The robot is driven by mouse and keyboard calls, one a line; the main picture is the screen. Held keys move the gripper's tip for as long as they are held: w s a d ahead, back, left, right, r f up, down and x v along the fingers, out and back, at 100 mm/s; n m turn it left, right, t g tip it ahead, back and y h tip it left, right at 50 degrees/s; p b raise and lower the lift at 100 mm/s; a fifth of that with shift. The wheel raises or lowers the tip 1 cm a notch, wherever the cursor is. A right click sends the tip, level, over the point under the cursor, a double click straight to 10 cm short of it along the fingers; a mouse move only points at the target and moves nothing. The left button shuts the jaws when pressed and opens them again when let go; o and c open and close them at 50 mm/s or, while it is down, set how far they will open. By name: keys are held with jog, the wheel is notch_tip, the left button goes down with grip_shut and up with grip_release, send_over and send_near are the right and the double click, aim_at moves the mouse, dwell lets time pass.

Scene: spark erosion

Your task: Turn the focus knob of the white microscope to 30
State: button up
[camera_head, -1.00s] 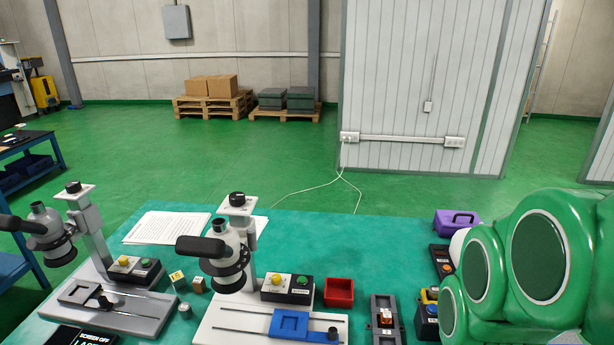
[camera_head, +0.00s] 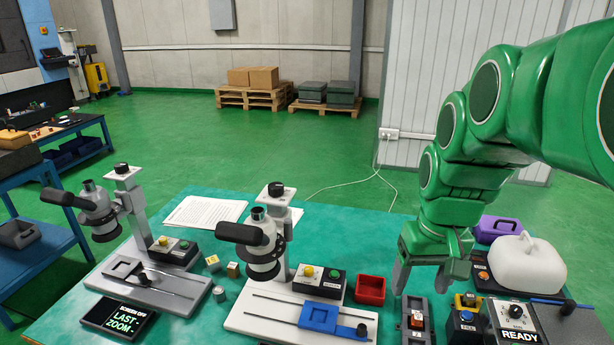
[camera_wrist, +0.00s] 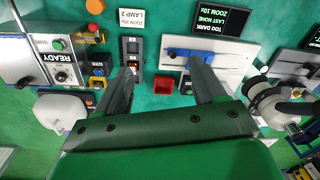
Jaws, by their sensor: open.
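The white microscope (camera_head: 265,245) stands in the middle of the table on a white base (camera_head: 245,325), with a grey body and a black eyepiece. A black knob (camera_head: 276,189) sits on top of its column. The knob's scale is too small to read. My gripper (camera_head: 428,272) points down over the table, right of the white microscope and apart from it. It is open and empty. In the wrist view a microscope (camera_wrist: 268,98) shows at the right edge, outside my open fingers (camera_wrist: 162,88).
A second, greyer microscope (camera_head: 98,212) stands at the left.

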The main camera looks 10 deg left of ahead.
jog(key=w+a+r+n+t, duration=0.1)
jog(key=w+a+r+n, duration=0.15)
jog(key=w+a, duration=0.55)
jog(key=n+t+y, duration=0.2)
jog(key=n+y, duration=0.1)
jog(key=n, duration=0.2)
send_near(276, 186)
jog(key=shift+x, duration=4.45)
jog(key=shift+w+r, duration=0.1)
jog(key=shift+w, duration=0.05)
jog(key=c, duration=1.1)
jog(key=shift+o, duration=0.2)
